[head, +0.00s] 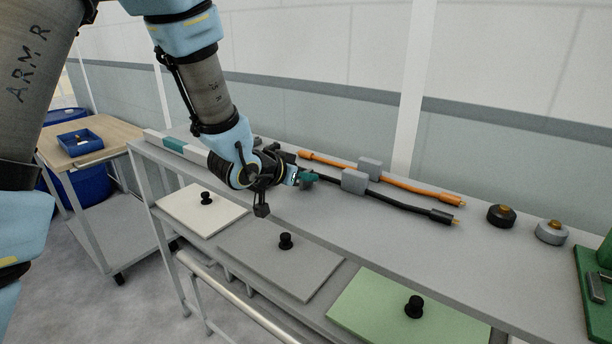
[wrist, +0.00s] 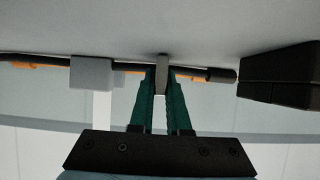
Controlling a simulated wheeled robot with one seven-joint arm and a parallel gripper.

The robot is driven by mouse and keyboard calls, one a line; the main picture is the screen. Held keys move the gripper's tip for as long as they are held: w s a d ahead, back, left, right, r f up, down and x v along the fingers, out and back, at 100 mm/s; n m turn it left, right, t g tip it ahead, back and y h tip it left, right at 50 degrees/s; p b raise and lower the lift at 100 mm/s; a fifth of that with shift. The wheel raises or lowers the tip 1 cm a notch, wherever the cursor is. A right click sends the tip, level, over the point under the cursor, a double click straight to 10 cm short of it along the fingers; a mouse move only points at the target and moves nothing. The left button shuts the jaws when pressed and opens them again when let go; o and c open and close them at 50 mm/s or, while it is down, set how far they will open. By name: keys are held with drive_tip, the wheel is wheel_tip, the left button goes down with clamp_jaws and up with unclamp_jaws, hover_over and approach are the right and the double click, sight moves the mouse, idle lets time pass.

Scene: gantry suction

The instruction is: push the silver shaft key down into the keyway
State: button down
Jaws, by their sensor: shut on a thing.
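My gripper shows in the head view (head: 306,177) beside the black cable on the long grey bench, its teal fingers partly hidden by the wrist. In the wrist view my gripper (wrist: 162,85) is shut on a small grey upright piece, which looks like the silver shaft key (wrist: 162,62). The key sticks out past the fingertips toward the bench surface; I cannot tell whether it touches anything. A dark block (wrist: 280,75) is at the right of the wrist view, apart from the key. I cannot make out the keyway in either view. The key is hidden in the head view.
A black cable (head: 405,201) and an orange cable (head: 400,183) run through grey blocks (head: 354,181) on the bench. Two round knobs (head: 501,215) and a green fixture (head: 598,285) are to the right. Knobbed panels (head: 285,262) lie below the front edge. A blue bin (head: 80,142) stands left.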

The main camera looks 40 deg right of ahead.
drive_tip(key=c, duration=0.9)
unclamp_jaws()
drive_tip(key=shift+f, duration=0.1)
drive_tip(key=b+v, duration=0.1)
drive_tip(key=v, duration=1.1)
drive_tip(key=shift+w+a, duration=0.1)
